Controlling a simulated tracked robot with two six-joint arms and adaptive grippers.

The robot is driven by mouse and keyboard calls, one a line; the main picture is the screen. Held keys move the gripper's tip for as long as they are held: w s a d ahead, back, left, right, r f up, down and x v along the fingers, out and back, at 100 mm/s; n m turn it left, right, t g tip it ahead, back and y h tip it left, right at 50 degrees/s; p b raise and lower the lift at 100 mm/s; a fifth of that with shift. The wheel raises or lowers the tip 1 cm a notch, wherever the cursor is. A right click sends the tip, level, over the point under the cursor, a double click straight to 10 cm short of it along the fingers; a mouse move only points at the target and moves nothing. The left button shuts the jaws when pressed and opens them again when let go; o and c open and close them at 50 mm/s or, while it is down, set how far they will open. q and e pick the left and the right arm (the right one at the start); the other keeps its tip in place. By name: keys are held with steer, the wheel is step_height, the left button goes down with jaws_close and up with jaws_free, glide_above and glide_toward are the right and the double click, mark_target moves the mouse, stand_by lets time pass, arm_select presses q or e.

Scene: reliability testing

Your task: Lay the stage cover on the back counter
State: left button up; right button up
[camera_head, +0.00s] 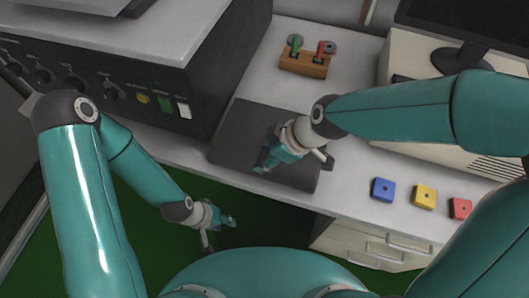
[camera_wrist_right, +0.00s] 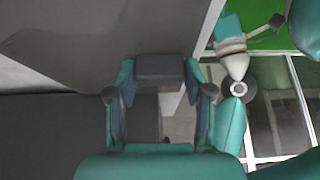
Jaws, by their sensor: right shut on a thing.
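The stage cover (camera_head: 242,122) appears to be the flat dark grey panel over the counter, in the middle of the head view. In the right wrist view a dark block on it (camera_wrist_right: 160,68) sits between my fingers. My right gripper (camera_head: 268,160) is over the panel, shut on that block. I cannot tell whether the panel touches the counter. The back counter (camera_head: 345,45) is pale grey and partly hidden by my right arm. My left gripper (camera_head: 230,221) hangs apart, over the green floor in front of the counter; its fingers are too small to read.
A black instrument (camera_head: 150,85) with knobs and buttons stands left of the panel. A wooden block (camera_head: 304,65) with green and red pieces is behind it. Blue (camera_head: 382,189), yellow (camera_head: 424,196) and red (camera_head: 459,208) blocks line the front right. A monitor (camera_head: 460,57) stands at the back right.

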steer(key=o, duration=1.3)
steer(key=shift+r, duration=0.1)
steer(key=shift+d+r, duration=0.15)
steer(key=shift+r, duration=0.15)
steer(key=p+v, duration=0.1)
steer(key=v, duration=1)
steer(key=shift+s+r, duration=0.1)
